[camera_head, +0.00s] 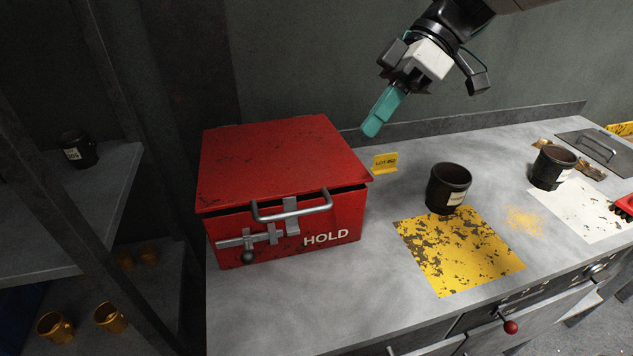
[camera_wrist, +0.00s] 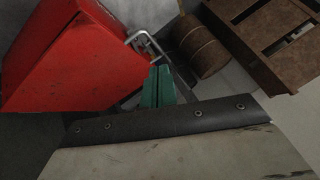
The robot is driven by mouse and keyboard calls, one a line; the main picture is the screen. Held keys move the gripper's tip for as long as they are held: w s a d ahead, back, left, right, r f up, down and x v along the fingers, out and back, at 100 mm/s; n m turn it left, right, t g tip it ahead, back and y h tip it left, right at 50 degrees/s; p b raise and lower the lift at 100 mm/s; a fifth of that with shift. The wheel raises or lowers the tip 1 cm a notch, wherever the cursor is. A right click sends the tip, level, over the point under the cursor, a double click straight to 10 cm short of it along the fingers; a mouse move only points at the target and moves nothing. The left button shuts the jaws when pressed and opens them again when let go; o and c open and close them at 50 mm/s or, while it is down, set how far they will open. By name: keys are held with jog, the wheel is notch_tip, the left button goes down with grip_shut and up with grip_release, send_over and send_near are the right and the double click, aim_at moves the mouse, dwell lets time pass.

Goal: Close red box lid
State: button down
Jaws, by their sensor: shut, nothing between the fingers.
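The red box (camera_head: 277,215) marked HOLD stands on the left of the grey bench. Its red lid (camera_head: 275,160) lies nearly flat over it, with a dark gap under the front edge, clearest at the right. A metal handle (camera_head: 292,210) spans the lid's front, and a latch hangs on the front face. My gripper (camera_head: 372,128), with teal fingers, is shut and empty in the air, right of the lid's far right corner and apart from it. In the wrist view the fingers (camera_wrist: 160,88) show beside the red box (camera_wrist: 70,60).
Two dark cups, one (camera_head: 448,188) by a worn yellow mat (camera_head: 462,255), stand on the bench. A shelf (camera_head: 70,215) is at the left. The wrist view shows a rusty barrel (camera_wrist: 200,48).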

jog(key=shift+s+a+f+n+g+y, duration=0.15)
jog(key=shift+s+a+f+n, duration=0.3)
jog(key=shift+a+f, duration=1.15)
jog(key=shift+s+a+f+n+g+y, duration=0.15)
jog(key=shift+s+a+f+n, duration=0.25)
jog(key=shift+a+f, duration=1.1)
jog(key=shift+s+a+f+n+y, duration=0.2)
jog(key=shift+s+a+f+n, duration=0.25)
jog(key=shift+a+f, duration=1.15)
jog(key=shift+d+f, duration=0.35)
jog(key=shift+d, duration=0.05)
